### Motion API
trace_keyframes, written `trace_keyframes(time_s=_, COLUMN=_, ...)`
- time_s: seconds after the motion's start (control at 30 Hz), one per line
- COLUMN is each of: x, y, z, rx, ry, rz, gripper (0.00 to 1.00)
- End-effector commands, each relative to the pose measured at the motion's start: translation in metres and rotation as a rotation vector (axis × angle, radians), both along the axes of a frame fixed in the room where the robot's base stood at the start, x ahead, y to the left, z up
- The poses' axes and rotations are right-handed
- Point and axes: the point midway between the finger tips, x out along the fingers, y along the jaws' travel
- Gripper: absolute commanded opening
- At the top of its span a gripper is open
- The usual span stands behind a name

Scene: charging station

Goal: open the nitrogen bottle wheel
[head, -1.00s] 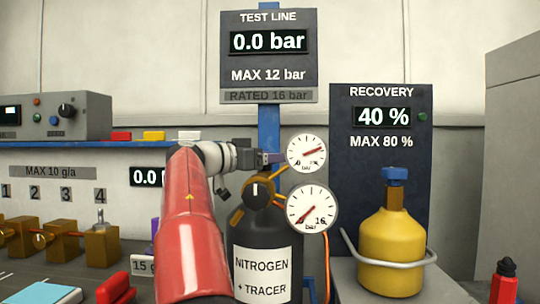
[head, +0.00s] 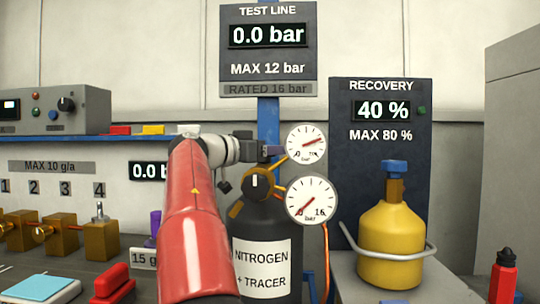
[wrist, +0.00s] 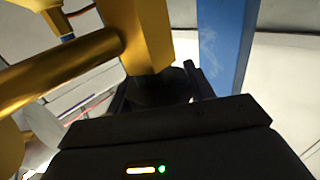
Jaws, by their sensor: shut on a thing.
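The black nitrogen bottle (head: 265,225) stands upright in the middle of the head view, with a white label. My gripper (head: 270,152) is at the top of the bottle's brass valve, beside the upper gauge. In the wrist view my gripper (wrist: 160,88) has its two fingers on either side of a dark round part, the bottle wheel (wrist: 158,92), just under the brass valve body (wrist: 140,35). It is shut on the wheel. The wheel is mostly hidden by the gripper in the head view.
The upper gauge (head: 306,143) needle points up right; the lower gauge (head: 311,200) needle is near 0. A black regulator knob (head: 258,183) is below my gripper. A blue post (head: 268,115) stands behind. The yellow recovery bottle (head: 390,240) is at right. The test line display (head: 268,36) reads 0.0 bar.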

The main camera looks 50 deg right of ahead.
Motion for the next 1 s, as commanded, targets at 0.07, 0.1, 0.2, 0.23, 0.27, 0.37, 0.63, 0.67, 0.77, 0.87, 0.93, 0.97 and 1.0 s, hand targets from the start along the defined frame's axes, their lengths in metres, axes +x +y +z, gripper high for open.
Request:
trace_keyframes(time_s=0.07, x=-0.0006, y=0.0004, z=-0.0041, rx=-0.002, ry=-0.005, rz=0.049, gripper=0.3)
trace_keyframes(time_s=0.1, x=0.0, y=0.0004, z=-0.0043, rx=-0.003, ry=-0.004, rz=0.077, gripper=0.3)
trace_keyframes(time_s=0.2, x=0.0007, y=0.0003, z=-0.0039, rx=-0.004, ry=-0.004, rz=0.147, gripper=0.3)
trace_keyframes(time_s=0.23, x=0.0014, y=0.0003, z=-0.0038, rx=-0.003, ry=-0.005, rz=0.169, gripper=0.3)
trace_keyframes(time_s=0.27, x=0.0016, y=0.0003, z=-0.0036, rx=-0.003, ry=-0.004, rz=0.19, gripper=0.3)
trace_keyframes(time_s=0.37, x=0.0028, y=0.0004, z=-0.0026, rx=-0.003, ry=-0.003, rz=0.256, gripper=0.3)
trace_keyframes(time_s=0.63, x=0.0053, y=0.0006, z=-0.0004, rx=-0.002, ry=-0.003, rz=0.392, gripper=0.3)
trace_keyframes(time_s=0.67, x=0.0056, y=0.0007, z=-0.0002, rx=-0.002, ry=-0.003, rz=0.403, gripper=0.3)
trace_keyframes(time_s=0.77, x=0.0066, y=0.0007, z=-0.0002, rx=-0.002, ry=-0.001, rz=0.427, gripper=0.3)
trace_keyframes(time_s=0.87, x=0.007, y=0.0008, z=0.0003, rx=-0.002, ry=-0.001, rz=0.441, gripper=0.3)
trace_keyframes(time_s=0.93, x=0.0071, y=0.0008, z=0.0004, rx=-0.002, ry=-0.001, rz=0.446, gripper=0.3)
trace_keyframes(time_s=0.97, x=0.0072, y=0.0008, z=0.0004, rx=-0.001, ry=-0.001, rz=0.447, gripper=0.3)
trace_keyframes(time_s=1.0, x=0.0072, y=0.0008, z=0.0005, rx=-0.001, ry=-0.001, rz=0.448, gripper=0.3)
